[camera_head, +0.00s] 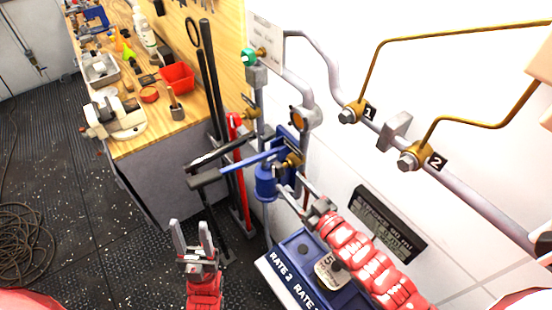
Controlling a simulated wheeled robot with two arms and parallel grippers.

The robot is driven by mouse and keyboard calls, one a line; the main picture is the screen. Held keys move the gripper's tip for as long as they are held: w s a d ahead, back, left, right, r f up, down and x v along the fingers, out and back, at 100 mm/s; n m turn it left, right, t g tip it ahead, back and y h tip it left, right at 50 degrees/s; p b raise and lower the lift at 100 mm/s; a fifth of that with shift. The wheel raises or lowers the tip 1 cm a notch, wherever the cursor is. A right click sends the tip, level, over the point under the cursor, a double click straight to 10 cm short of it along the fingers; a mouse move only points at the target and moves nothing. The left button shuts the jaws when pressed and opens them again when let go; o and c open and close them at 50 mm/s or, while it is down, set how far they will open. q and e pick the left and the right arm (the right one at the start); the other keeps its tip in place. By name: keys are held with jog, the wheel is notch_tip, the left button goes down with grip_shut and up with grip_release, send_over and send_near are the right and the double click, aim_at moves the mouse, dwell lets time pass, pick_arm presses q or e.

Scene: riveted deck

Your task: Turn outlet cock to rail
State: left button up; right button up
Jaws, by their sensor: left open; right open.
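Which fitting is the outlet cock I cannot tell for sure. A brass fitting (292,159) sits on the blue pump assembly, just above my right gripper. Another brass valve (249,114) is on the pipework higher up, beside a red lever. The metal rail pipe (325,68) runs along the white wall to the right. My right gripper (292,181) is open, its two fingers pointing up-left at the blue pump, just below the brass fitting; contact is unclear. My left gripper (191,226) is open and empty, fingers up, above the dark deck.
A green knob (249,57) tops the pipework. Long pump handles (222,166) stick out to the left. A blue box marked RATE (281,272) stands below my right arm. The wooden bench (150,146) holds a red bin (177,77) and tools. Coiled hose (25,245) lies at left.

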aim_at(273, 165)
jog(key=b+x, duration=0.4)
jog(key=x, duration=0.5)
jog(key=shift+w+a+f+b, duration=0.1)
jog(key=shift+w+b, duration=0.05)
jog(key=shift+b, duration=0.15)
jog(key=shift+w+a, duration=0.3)
jog(key=shift+w, duration=0.15)
grip_shut()
